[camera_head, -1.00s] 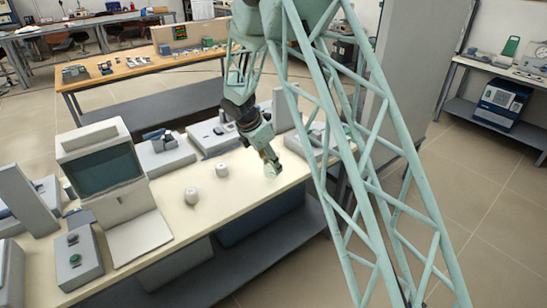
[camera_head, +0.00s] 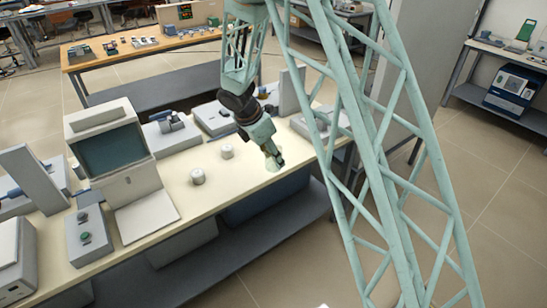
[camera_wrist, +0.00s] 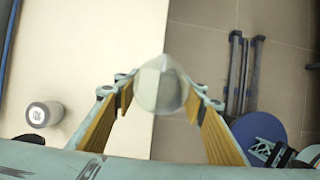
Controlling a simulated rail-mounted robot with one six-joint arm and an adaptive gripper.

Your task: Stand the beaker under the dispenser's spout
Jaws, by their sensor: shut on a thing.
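My gripper (camera_head: 274,160) is shut on the beaker. In the wrist view the beaker (camera_wrist: 163,85) is a clear, greyish vessel between the orange-padded fingers. It is seen over the table's front edge, with floor to one side. In the head view the beaker is small and mostly covered by the fingers, so its tilt is hard to tell. A tall white unit with a dark front panel (camera_head: 110,150) and a flat white base plate (camera_head: 147,216) stands on the table's left half, well left of my gripper. I cannot make out a spout or tell whether this unit is the dispenser.
Two small white lidded pots stand left of my gripper, one nearer (camera_head: 198,177) and one farther (camera_head: 227,152). A grey box with a green button (camera_head: 88,238) stands left of the base plate. Grey instruments (camera_head: 172,135) line the back. The table's front strip (camera_head: 205,205) is clear.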

